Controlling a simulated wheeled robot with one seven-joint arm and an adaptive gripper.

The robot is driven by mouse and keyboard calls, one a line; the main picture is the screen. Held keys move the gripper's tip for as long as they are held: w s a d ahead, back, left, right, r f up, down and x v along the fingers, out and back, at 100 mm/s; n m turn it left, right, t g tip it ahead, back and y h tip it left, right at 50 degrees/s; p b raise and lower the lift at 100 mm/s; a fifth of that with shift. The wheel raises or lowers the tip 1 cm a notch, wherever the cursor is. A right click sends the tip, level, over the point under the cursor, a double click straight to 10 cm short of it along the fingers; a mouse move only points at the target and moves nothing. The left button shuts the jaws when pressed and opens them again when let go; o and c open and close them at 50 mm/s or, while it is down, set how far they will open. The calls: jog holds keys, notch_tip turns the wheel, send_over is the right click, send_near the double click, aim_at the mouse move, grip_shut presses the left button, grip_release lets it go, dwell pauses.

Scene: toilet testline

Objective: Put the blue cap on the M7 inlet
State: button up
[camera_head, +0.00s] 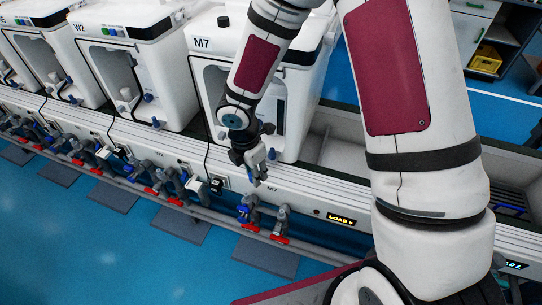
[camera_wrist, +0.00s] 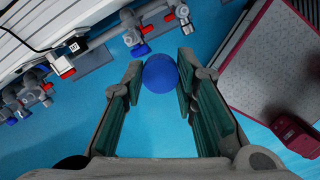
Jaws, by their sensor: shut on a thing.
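The blue cap (camera_wrist: 160,73) is a round blue disc held between the fingertips in the wrist view. My gripper (camera_wrist: 160,76) is shut on it, with a fingertip on each side. In the head view my gripper (camera_head: 258,178) points down in front of the M7 machine (camera_head: 203,70), above the pipe fittings. Below and beside it are a grey fitting with blue parts (camera_head: 245,212) and one with a red handle (camera_head: 280,236). The wrist view shows a grey fitting (camera_wrist: 132,38) just beyond the cap, apart from it. I cannot tell which fitting is the M7 inlet.
A long white rail (camera_head: 140,148) runs beneath the machines, with several valve fittings along it. The W2 machine (camera_head: 120,45) stands to the left. A dark floor plate (camera_head: 265,256) lies below the fittings. Blue floor (camera_head: 90,250) is open in front.

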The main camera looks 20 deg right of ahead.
jog(key=a+n+b, duration=0.2)
jog(key=n, duration=0.3)
send_over(272, 149)
jog(key=shift+s+a+f+t, duration=0.1)
jog(key=shift+f+t, duration=0.05)
jog(key=shift+f, duration=0.4)
jog(key=shift+s+a+f+t, duration=0.1)
jog(key=shift+f+t, duration=0.05)
jog(key=shift+f, duration=0.4)
jog(key=shift+w+d+f+b, duration=0.1)
jog(key=shift+f+b, duration=0.15)
jog(key=shift+f, duration=1.15)
jog(key=shift+w+d+f+b, duration=0.1)
jog(key=shift+f+b, duration=0.1)
jog(key=shift+f, duration=1.15)
jog(key=shift+f, duration=0.4)
jog(key=shift+f+b, duration=0.25)
jog(key=shift+b, duration=0.1)
